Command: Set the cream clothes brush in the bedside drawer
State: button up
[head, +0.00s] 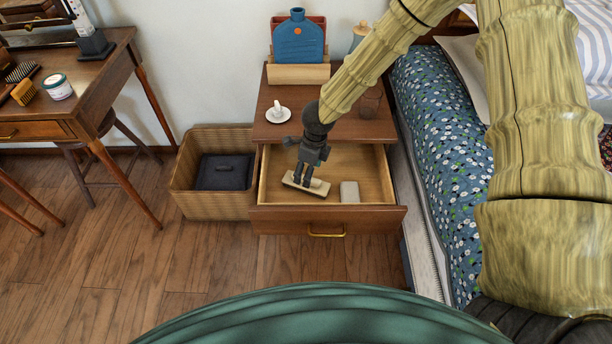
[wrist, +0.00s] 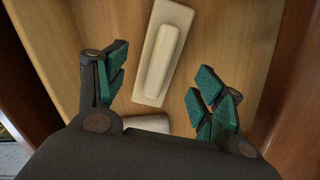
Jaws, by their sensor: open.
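The cream clothes brush (head: 305,187), a long pale block with a raised grip, lies inside the open bedside drawer (head: 329,219), towards its left front. In the wrist view the brush (wrist: 172,35) lies on the wooden drawer floor (wrist: 222,40), between and beyond my fingers. My gripper (head: 311,177) is over the brush, pointing down into the drawer. The wrist view shows the green-padded fingers of the gripper (wrist: 164,82) spread apart, with no finger visibly touching the brush. My fingers hide part of it in the head view.
A small pale block (head: 349,192) lies right of the brush in the drawer. A white cup on a saucer (head: 278,114) and a glass (head: 371,102) stand on the nightstand. A wicker basket (head: 184,193) stands left, the bed (head: 434,170) right.

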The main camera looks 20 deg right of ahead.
jog(key=r, duration=0.3)
jog(key=r+p, duration=0.1)
jog(key=r, duration=0.1)
jog(key=shift+s+d+r, duration=0.25)
jog(key=shift+d+r, duration=0.05)
jog(key=shift+r, duration=0.05)
dwell(0.9)
